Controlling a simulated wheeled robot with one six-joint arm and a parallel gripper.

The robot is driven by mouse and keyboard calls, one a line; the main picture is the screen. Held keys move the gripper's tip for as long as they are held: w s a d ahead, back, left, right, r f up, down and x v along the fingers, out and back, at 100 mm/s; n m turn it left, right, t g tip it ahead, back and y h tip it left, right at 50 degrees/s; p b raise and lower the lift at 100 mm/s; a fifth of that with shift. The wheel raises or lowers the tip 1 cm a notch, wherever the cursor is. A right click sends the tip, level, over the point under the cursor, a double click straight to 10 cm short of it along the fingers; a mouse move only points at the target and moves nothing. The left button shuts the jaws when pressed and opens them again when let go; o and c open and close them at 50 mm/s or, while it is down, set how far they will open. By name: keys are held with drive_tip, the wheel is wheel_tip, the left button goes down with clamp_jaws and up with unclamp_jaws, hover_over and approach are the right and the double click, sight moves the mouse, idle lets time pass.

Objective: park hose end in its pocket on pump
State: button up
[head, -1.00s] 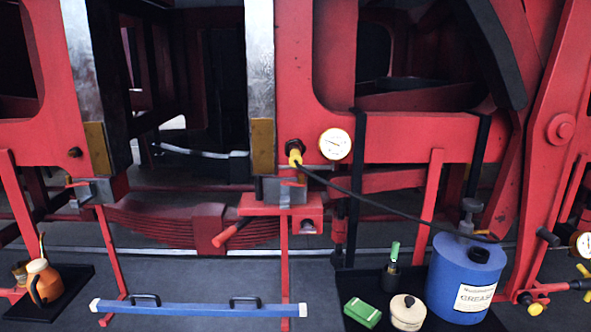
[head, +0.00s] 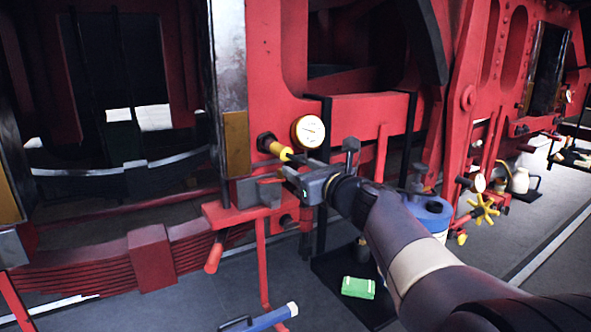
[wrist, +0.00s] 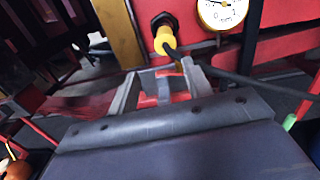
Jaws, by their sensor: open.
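The yellow hose end (head: 274,146) sits on a black fitting on the red frame, left of a round white gauge. It also shows in the wrist view (wrist: 162,38), with the black hose (wrist: 250,82) running off to the right. My gripper (head: 284,174) is open and empty, just below and to the right of the hose end. In the wrist view the two grey fingers (wrist: 162,78) are spread, with the hose end beyond their tips. The pump is the blue grease drum (head: 428,214), partly hidden behind my arm. Its pocket cannot be made out.
The white gauge (head: 308,132) is close beside the hose end. A grey block on a red stand (head: 232,214) is just below my gripper. A green box (head: 358,287) lies on the black tray by the drum. A blue bar (head: 262,320) is low in front.

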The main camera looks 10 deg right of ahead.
sight(287, 155)
drive_tip(key=shift+m+t, duration=0.3)
drive_tip(key=shift+m, duration=0.2)
drive_tip(key=shift+d+r+p+x, duration=0.1)
drive_tip(key=shift+d+p+x, duration=0.05)
drive_tip(key=shift+x, duration=1.4)
drive_tip(key=shift+d+r+p+x, duration=0.1)
drive_tip(key=shift+d+p+x, duration=0.1)
drive_tip(key=shift+x, duration=1.3)
drive_tip(key=shift+d+p+x, duration=0.1)
drive_tip(key=shift+p+x, duration=0.05)
drive_tip(key=shift+x, duration=1.4)
drive_tip(key=shift+w, duration=0.15)
drive_tip(key=shift+c, duration=0.6)
drive_tip(key=c, duration=0.9)
clamp_jaws()
drive_tip(key=shift+b+v, duration=0.45)
drive_tip(key=shift+v, duration=2.3)
drive_tip(key=shift+r, duration=0.1)
